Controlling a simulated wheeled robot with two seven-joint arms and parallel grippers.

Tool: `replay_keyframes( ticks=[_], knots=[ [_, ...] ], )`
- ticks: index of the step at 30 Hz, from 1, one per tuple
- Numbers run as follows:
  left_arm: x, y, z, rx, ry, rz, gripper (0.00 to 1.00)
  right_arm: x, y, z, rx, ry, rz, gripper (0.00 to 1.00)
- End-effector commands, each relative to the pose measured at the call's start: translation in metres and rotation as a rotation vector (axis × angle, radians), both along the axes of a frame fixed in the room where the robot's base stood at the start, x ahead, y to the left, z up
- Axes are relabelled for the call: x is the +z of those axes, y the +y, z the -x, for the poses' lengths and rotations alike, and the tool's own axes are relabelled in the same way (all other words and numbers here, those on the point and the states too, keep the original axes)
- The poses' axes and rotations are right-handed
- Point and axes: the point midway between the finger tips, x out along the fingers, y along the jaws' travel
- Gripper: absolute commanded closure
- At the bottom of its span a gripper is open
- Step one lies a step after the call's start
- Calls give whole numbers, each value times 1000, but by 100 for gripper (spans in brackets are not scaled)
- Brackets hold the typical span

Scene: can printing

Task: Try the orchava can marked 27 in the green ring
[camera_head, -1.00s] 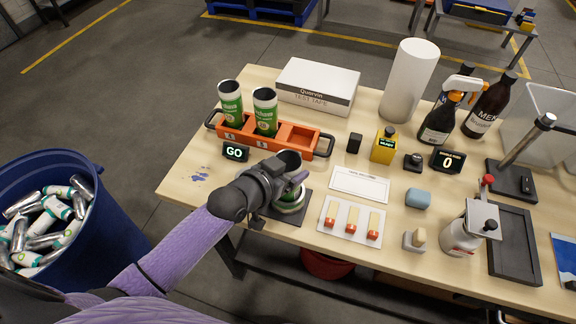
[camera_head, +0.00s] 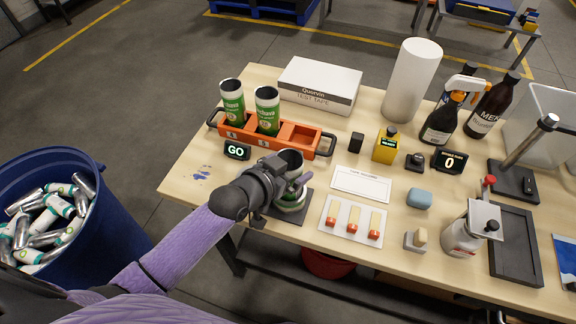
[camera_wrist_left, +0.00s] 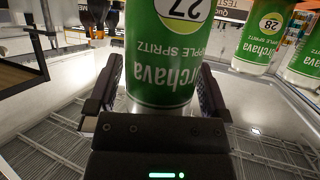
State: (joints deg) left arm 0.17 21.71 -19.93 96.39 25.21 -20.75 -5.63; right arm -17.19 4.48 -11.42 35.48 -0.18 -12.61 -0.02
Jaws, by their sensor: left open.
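The orchava can marked 27 (camera_wrist_left: 163,55) is green with a white band and shows upside down in the left wrist view. In the head view its open silver top (camera_head: 291,158) rises behind my left gripper (camera_head: 292,185). The can stands upright over the green ring (camera_head: 291,204) on a dark square base; my gripper hides much of both, so I cannot tell how it sits in the ring. My left gripper is open, with one finger on each side of the can, also in the left wrist view (camera_wrist_left: 160,100). My right gripper is not in view.
An orange carrier (camera_head: 303,137) behind holds two more green cans (camera_head: 267,112), its right compartment empty. A GO display (camera_head: 237,151) stands left of the ring. A sample card with red-tipped strips (camera_head: 353,219) lies to the right. A blue bin of cans (camera_head: 90,243) stands left.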

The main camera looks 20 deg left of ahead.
Motion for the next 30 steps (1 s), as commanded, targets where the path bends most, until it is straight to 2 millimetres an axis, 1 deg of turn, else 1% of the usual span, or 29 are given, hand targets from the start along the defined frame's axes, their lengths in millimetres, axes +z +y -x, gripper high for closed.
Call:
replay_keyframes(
  ticks=[2,4,12,15,18,23,25,28,30],
  knots=[
    [0,0,0,0,0,0,0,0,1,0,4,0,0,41],
    [4,4,8,0,2,-1,0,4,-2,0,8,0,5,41],
    [27,24,58,-1,3,-2,0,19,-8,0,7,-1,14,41],
    [33,31,73,0,3,-1,0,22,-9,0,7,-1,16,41],
    [37,35,82,0,2,-2,0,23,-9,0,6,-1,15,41],
    [38,35,85,0,4,-2,0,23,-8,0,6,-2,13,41],
    [34,31,90,2,45,-14,0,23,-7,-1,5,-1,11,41],
    [24,21,108,17,181,-67,0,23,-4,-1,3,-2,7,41],
    [18,18,125,39,296,-114,0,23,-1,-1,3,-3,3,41]
  ],
)
